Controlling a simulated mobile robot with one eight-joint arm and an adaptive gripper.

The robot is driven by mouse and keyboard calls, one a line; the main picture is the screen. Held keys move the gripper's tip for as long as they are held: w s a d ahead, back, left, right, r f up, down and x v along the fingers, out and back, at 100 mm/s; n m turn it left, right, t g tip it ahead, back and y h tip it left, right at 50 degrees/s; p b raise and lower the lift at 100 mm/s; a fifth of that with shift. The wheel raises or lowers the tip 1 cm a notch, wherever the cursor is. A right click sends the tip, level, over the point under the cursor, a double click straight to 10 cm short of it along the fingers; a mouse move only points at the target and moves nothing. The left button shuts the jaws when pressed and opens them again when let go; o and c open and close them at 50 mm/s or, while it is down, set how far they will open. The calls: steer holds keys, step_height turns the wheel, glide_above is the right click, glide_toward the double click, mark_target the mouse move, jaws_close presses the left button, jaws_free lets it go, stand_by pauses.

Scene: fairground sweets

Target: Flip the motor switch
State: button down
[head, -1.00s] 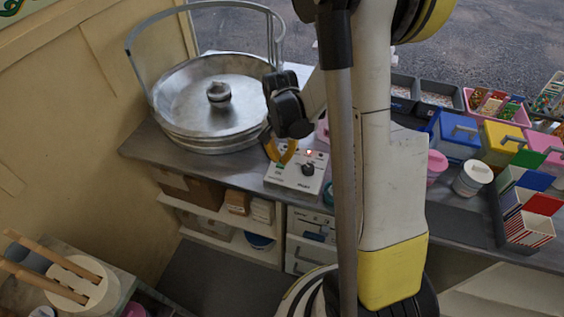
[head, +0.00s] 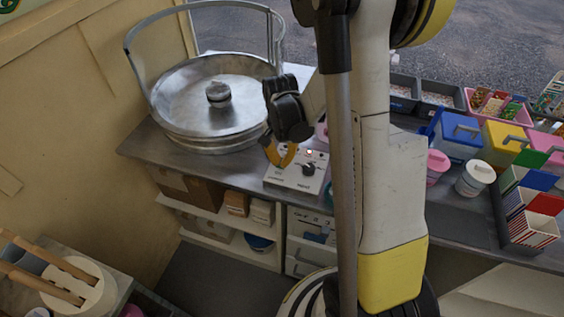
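The motor control box (head: 283,184) is a pale box with a sloping top on the grey counter, in front of the large metal pan (head: 176,112). A black knob (head: 308,169) and a small lamp (head: 309,153) show on its right half. My gripper (head: 279,163), with yellow fingers, points down over the left part of the box. The fingers come close together at their tips; whether they are fully shut is unclear. I see nothing held. The motor switch is not clearly visible; the fingers cover that part of the box. Contact cannot be told.
A metal hoop guard (head: 128,55) rises around the pan. Right of my arm stand a pink tub (head: 437,168), a white tub (head: 474,179), blue (head: 459,136) and yellow (head: 501,143) bins and striped boxes (head: 533,230). Shelves with cartons lie below the counter.

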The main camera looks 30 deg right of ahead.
steer(key=shift+f+b, duration=0.4)
steer(key=shift+f, duration=0.05)
stand_by(0.3)
steer(key=shift+r+p, duration=2.35)
steer(key=shift+r, duration=1.15)
